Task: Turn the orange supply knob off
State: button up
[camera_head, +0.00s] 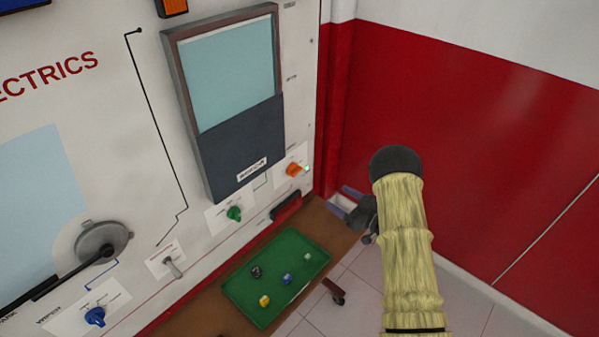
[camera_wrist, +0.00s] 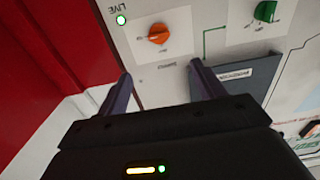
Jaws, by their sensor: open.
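The orange supply knob (camera_head: 295,169) sits on a white label plate at the lower right of the panel, with a lit green lamp (camera_head: 306,168) beside it. In the wrist view the orange knob (camera_wrist: 158,33) is upper centre, and the lit green lamp (camera_wrist: 121,20) is marked LIVE. My gripper (camera_head: 350,205) is to the right of and below the knob in the head view, partly hidden by my arm. In the wrist view my gripper (camera_wrist: 160,88) is open and empty, its two fingers pointing toward the panel below the knob, apart from it.
A green knob (camera_head: 234,213), a toggle switch (camera_head: 173,268) and a blue knob (camera_head: 95,316) are left along the panel. A green tray (camera_head: 237,292) with several small parts lies on the brown ledge below. A red wall (camera_head: 480,150) stands at right.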

aim_at(298, 172)
jog(key=p+x, duration=0.5)
jog(key=x, duration=1.2)
jog(key=shift+w+a+r, duration=0.1)
jog(key=shift+w+a, duration=0.1)
jog(key=c, duration=1)
